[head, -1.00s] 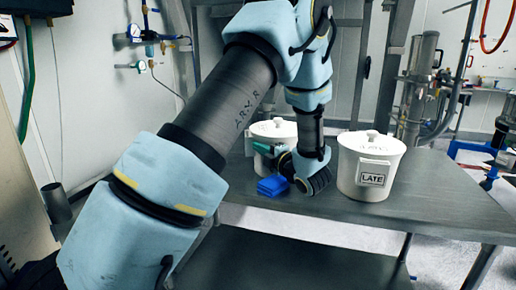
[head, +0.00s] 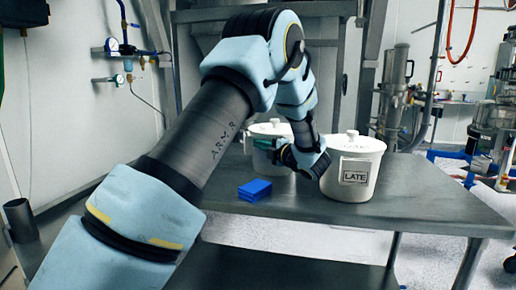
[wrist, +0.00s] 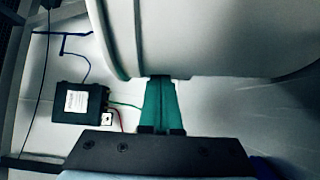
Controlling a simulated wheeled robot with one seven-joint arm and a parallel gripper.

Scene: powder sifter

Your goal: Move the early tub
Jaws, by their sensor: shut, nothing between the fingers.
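A white lidded tub (head: 270,128) stands on the table at the back left, partly hidden by my arm and gripper. Its label cannot be read. A second white lidded tub (head: 351,165), labelled LATE, stands upright to the right and nearer. My gripper (head: 259,143) is in front of the left tub, its teal fingers pointing left. In the wrist view the fingers (wrist: 160,80) are together and empty, their tips at the lower edge of a large white tub (wrist: 205,35). I cannot tell whether they touch it.
A blue block (head: 254,190) lies on the grey table (head: 430,207), left of the LATE tub. The table's right side is clear. The wrist view shows a black box with wires (wrist: 80,103). Metal cylinders (head: 395,90) stand behind the table.

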